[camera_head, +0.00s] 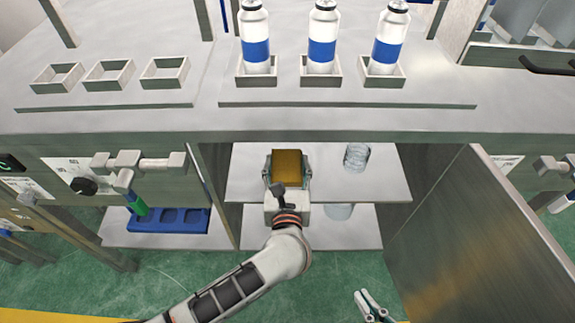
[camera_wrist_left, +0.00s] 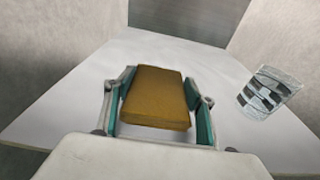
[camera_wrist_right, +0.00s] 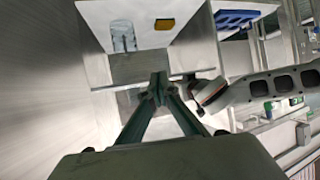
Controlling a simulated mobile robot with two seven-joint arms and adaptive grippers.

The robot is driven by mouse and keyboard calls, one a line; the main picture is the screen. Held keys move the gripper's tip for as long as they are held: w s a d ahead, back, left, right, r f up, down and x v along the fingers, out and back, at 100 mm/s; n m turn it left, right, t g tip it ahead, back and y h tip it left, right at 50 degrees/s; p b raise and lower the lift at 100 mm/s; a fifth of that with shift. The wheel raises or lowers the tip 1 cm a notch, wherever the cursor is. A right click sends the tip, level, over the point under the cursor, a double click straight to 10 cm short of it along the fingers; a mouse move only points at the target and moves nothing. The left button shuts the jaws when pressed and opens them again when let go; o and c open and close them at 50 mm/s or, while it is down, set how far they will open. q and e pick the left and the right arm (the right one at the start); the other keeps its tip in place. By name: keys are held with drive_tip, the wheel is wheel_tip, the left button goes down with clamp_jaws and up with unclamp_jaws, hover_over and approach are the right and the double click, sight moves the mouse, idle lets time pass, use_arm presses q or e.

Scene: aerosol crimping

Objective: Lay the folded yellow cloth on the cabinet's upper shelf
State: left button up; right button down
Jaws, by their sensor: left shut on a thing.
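The folded yellow cloth (camera_head: 287,165) is a small brownish-yellow block at the cabinet's upper shelf (camera_head: 330,186), left of its middle. It also shows in the left wrist view (camera_wrist_left: 158,95) and the right wrist view (camera_wrist_right: 165,24). My left gripper (camera_head: 287,172) reaches in from the front and is shut on the cloth, with its green-padded fingers (camera_wrist_left: 160,105) on both sides. Whether the cloth touches the shelf I cannot tell. My right gripper (camera_head: 370,303) is low in front of the cabinet, with its fingertips (camera_wrist_right: 158,88) together and nothing seen between them.
A clear glass (camera_head: 357,157) stands on the upper shelf right of the cloth, and another glass (camera_head: 338,211) is on the lower shelf. The cabinet door (camera_head: 480,245) hangs open on the right. Bottles (camera_head: 321,50) stand on the worktop above.

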use_arm(q)
drive_tip(key=shift+f, duration=0.6)
drive_tip(key=shift+r, duration=0.15)
use_arm(e)
drive_tip(key=shift+w+a+r, duration=0.1)
drive_tip(key=shift+a+r, duration=0.05)
drive_tip(key=shift+r, duration=0.05)
drive_tip(key=shift+f, duration=0.1)
use_arm(q)
drive_tip(key=shift+f, duration=0.3)
drive_tip(key=o, duration=1.1)
drive_tip(key=shift+r, duration=0.15)
drive_tip(key=shift+c, duration=0.2)
drive_tip(key=shift+r, duration=0.1)
use_arm(e)
drive_tip(key=shift+r, duration=0.2)
